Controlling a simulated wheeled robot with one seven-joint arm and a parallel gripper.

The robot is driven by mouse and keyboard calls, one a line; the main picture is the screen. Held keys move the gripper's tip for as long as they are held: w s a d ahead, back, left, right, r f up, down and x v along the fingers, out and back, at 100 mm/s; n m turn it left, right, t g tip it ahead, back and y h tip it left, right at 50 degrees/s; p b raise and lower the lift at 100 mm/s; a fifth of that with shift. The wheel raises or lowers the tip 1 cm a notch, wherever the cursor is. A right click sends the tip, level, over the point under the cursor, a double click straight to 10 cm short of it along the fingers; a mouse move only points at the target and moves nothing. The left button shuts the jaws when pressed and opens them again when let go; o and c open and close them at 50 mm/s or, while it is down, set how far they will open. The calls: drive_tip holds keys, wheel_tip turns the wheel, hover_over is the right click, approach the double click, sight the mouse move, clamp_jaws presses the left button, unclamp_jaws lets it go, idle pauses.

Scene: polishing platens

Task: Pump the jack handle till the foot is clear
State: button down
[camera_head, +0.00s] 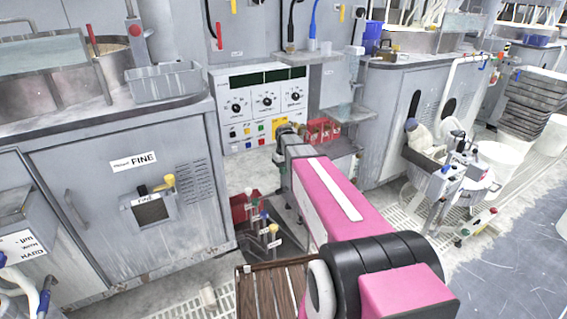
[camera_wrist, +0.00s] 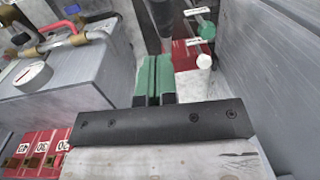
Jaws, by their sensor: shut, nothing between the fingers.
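My gripper (camera_wrist: 155,78) is shut in the wrist view, its two green fingers together with nothing between them. In the head view my pink arm reaches toward the cabinets and hides the fingertips. A dark bar (camera_wrist: 160,14) shows just beyond the fingers in the wrist view; I cannot tell whether it is the jack handle or whether the fingers touch it. A red body (camera_wrist: 185,54) lies past the fingertips, beside levers with green (camera_wrist: 207,31) and white knobs. A red piece (camera_head: 241,208) also shows low beside the cabinet in the head view. The foot cannot be made out.
A grey box with a gauge (camera_wrist: 33,74) and pipes stands left in the wrist view, above red numbered blocks (camera_wrist: 38,152). A grey panel (camera_wrist: 270,85) closes off the right. In the head view, a slatted wooden rack (camera_head: 262,290) lies below my arm. Open floor (camera_head: 510,250) is at right.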

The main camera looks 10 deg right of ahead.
drive_tip(key=shift+s+f, duration=1.45)
drive_tip(key=shift+f, duration=0.2)
drive_tip(key=shift+s+f, duration=0.1)
drive_tip(key=shift+s, duration=0.05)
drive_tip(key=s+d+f+t, duration=0.1)
drive_tip(key=s+d+f, duration=0.1)
drive_tip(key=s+f, duration=0.4)
drive_tip(key=s+d+f+t+y, duration=0.1)
drive_tip(key=s+f, duration=0.6)
drive_tip(key=f, duration=0.8)
drive_tip(key=shift+d+t, duration=0.8)
drive_tip(key=shift+d, duration=0.05)
drive_tip(key=shift+s, duration=0.1)
drive_tip(key=w+v, duration=0.2)
drive_tip(key=v, duration=1.3)
drive_tip(key=shift+r+t, duration=0.3)
drive_tip(key=shift+r, duration=0.25)
